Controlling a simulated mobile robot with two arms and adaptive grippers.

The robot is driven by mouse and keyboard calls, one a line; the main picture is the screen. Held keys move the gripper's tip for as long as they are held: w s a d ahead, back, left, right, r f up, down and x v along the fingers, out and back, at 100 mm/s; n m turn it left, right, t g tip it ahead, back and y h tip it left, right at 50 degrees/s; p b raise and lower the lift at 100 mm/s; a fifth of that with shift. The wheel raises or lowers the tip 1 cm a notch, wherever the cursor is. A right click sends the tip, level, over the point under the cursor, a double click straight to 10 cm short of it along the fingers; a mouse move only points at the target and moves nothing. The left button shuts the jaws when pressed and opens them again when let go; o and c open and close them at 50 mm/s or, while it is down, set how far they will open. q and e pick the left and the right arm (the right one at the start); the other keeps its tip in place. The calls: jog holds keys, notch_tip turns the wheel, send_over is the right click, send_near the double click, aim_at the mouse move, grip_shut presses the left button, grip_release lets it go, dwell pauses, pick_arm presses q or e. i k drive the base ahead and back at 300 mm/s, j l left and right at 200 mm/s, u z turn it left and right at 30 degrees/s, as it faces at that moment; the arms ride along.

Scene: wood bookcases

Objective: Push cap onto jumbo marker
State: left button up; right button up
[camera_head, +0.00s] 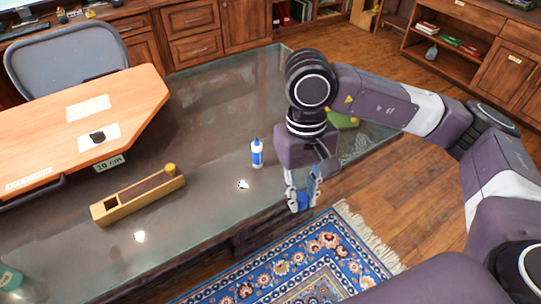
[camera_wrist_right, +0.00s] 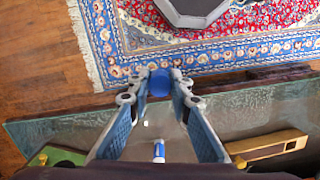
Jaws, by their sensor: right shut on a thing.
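The jumbo marker (camera_head: 257,153), white with a blue band, stands upright on the glass table near the middle of the head view. It also shows in the right wrist view (camera_wrist_right: 159,150), between my finger bases. My right gripper (camera_head: 301,197) is shut on the round blue cap (camera_wrist_right: 160,83), which sits between its fingertips. In the head view the cap is mostly hidden by the fingers. The gripper holds it apart from the marker, to its right and nearer me, by the table's front edge. My left gripper is not in view.
The glass table (camera_head: 205,206) holds a long wooden box (camera_head: 137,196) and a green thing (camera_head: 342,119) behind my right arm. A wooden desk board (camera_head: 80,125) lies at the left. A patterned rug (camera_head: 296,262) covers the floor in front. Glass around the marker is clear.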

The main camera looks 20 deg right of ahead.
aim_at(257, 147)
jog(key=k+l+u, duration=0.15)
jog(key=l, duration=0.25)
jog(key=k+l+u, duration=0.1)
jog(key=l, duration=0.25)
jog(key=k+l+u, duration=0.15)
jog(key=l, duration=0.2)
